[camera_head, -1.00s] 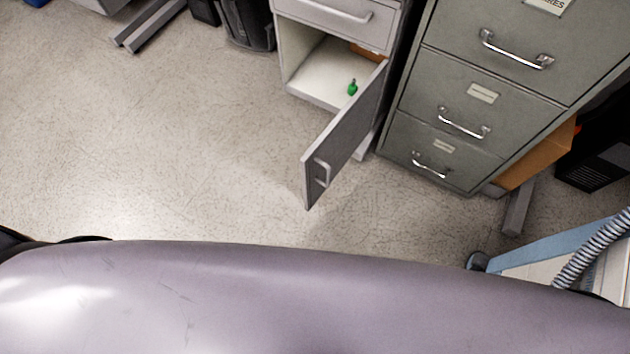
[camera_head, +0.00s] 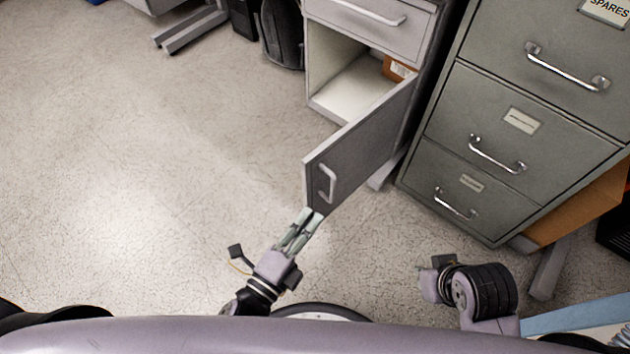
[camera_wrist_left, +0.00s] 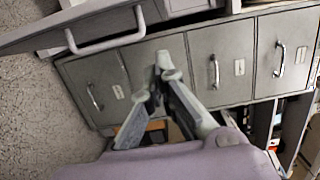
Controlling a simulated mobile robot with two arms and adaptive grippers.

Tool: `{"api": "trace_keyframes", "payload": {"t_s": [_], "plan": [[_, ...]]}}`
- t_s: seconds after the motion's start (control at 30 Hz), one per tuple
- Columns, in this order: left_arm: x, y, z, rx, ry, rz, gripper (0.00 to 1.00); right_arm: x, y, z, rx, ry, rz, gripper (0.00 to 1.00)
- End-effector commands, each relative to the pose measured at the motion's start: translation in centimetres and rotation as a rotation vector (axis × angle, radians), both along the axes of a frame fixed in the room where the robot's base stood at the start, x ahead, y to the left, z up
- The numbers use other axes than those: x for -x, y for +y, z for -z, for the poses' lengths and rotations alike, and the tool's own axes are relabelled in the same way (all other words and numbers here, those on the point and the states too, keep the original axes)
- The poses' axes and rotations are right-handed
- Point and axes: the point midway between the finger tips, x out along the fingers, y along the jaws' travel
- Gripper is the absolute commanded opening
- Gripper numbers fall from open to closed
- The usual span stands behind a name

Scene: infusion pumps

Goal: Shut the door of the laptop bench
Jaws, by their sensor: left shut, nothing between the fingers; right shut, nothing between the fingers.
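The grey door (camera_head: 362,150) of the laptop bench (camera_head: 345,55) stands open, swung out toward me, with a pale bar handle (camera_head: 326,183) near its free edge. My left gripper (camera_head: 311,214) is shut and empty, its fingertips close to the lower free corner of the door; I cannot tell whether they touch. In the left wrist view the door handle (camera_wrist_left: 104,42) shows at upper left, beside the left gripper's fingers (camera_wrist_left: 153,82). My right gripper (camera_head: 430,282) is low at the right, away from the door; its fingers are hard to make out.
A grey-green filing cabinet (camera_head: 500,130) stands right of the bench. A brown box (camera_head: 398,70) is inside the open compartment. Another cardboard box (camera_head: 580,208) is beside the cabinet, near a blue-edged cart (camera_head: 580,315). The floor (camera_head: 170,170) at left is clear.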

Motion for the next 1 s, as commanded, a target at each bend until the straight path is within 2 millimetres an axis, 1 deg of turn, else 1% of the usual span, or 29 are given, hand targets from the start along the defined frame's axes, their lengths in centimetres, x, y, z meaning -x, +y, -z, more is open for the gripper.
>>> {"api": "trace_keyframes", "payload": {"t_s": [0.03,0.3,0.4,0.5,0.63,0.8,1.0], "plan": [[-0.9,-0.5,-0.1,0.002,-0.005,0.001,0.0,0.0,0.0,0.0,0.0,0.0,0.0,0.0],[-6.1,-3.3,-0.1,0.002,-0.002,0.0,0.0,0.0,0.0,0.3,0.0,-0.001,0.0,0.0],[-7.7,-3.9,0.0,0.0,0.0,0.0,0.0,0.0,0.0,0.3,0.0,0.0,0.0,0.0],[-8.7,-2.4,0.0,-0.002,0.001,0.0,0.0,0.0,0.0,0.2,0.0,0.0,0.0,0.0],[-9.5,-1.5,0.1,0.001,0.003,0.0,0.0,0.0,0.0,0.2,0.0,0.0,0.0,0.0],[-9.9,-1.0,0.1,0.002,0.003,0.0,0.0,0.0,0.0,0.2,0.0,0.0,-0.001,0.0],[-9.9,-0.9,0.1,0.003,0.004,-0.001,0.0,0.0,0.0,0.2,0.0,0.0,-0.001,0.0]]}}
